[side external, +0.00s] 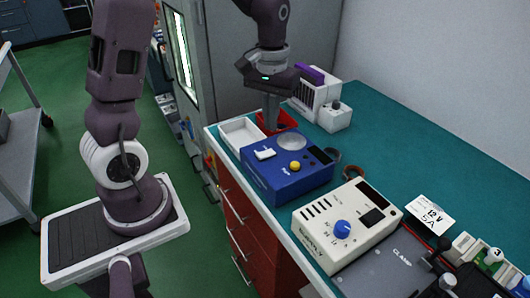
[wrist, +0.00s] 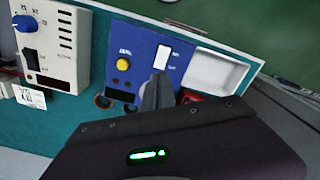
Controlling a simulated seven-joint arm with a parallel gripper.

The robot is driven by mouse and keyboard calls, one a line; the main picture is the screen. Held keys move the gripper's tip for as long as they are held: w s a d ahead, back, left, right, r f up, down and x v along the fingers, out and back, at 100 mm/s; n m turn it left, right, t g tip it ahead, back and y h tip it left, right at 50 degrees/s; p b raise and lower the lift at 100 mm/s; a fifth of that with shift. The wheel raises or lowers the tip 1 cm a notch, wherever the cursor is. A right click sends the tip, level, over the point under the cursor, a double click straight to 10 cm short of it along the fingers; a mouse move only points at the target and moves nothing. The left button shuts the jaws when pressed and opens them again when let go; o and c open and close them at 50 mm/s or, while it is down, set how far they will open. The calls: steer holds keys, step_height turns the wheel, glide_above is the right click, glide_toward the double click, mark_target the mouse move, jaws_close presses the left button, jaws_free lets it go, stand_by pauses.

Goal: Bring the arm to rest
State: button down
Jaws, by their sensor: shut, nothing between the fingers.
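My gripper (side external: 271,122) hangs from the arm at the back of the teal bench, pointing down with its fingers together and nothing held. In the side view its tips are by a small red tray (side external: 288,117), behind the blue box (side external: 288,180). In the wrist view the shut fingers (wrist: 158,88) show in front of the blue box (wrist: 133,42), hiding part of it. I cannot tell the exact height of the tips above the bench. My dark gripper body covers the lower part of the wrist view.
A white tray (side external: 225,131) lies left of the red one. White units (side external: 335,117) stand behind at right. A cream supply box (side external: 325,250) with a blue knob, a "12 V 5A" card (side external: 430,213) and a grey clamp plate (side external: 385,272) are nearer. The back-right benchtop is clear.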

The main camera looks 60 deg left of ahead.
steer(key=s+d+r+m+t, duration=0.2)
steer(key=s+d+r, duration=0.3)
steer(key=s, duration=0.4)
steer(key=s+d+r+m+t, duration=0.3)
steer(key=s+d+r+m, duration=0.1)
steer(key=s, duration=0.5)
step_height(320, 180, up, 3)
steer(key=shift+s+d+f+t, duration=0.15)
steer(key=shift+d+t, duration=0.15)
steer(key=shift+d, duration=0.2)
